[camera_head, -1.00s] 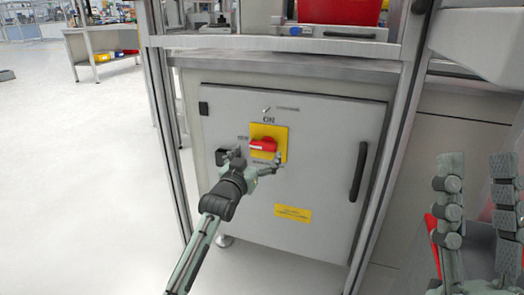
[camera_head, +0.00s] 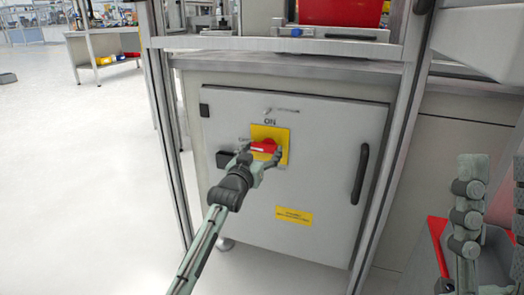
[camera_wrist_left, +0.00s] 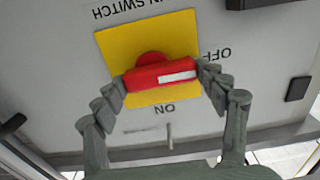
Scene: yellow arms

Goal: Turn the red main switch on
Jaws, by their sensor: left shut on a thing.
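The red main switch (camera_head: 264,145) is a rotary handle on a yellow plate (camera_head: 284,134) on the grey cabinet door. In the left wrist view the handle (camera_wrist_left: 160,76) lies nearly crosswise, and its white-marked end points toward the "OFF" label (camera_wrist_left: 217,53). The "ON" label (camera_head: 270,122) is above the plate in the head view. My left gripper (camera_head: 263,151) is shut on the handle, one finger at each end. My right gripper (camera_head: 493,200) is at the right edge, away from the switch, its fingers apart and partly cut off.
The cabinet door (camera_head: 330,240) has a black vertical handle (camera_head: 361,173) right of the switch and a yellow label (camera_head: 294,216) below. Metal frame posts (camera_head: 385,180) stand on both sides. A red container (camera_head: 340,12) sits on the shelf above. Open floor (camera_head: 80,200) lies to the left.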

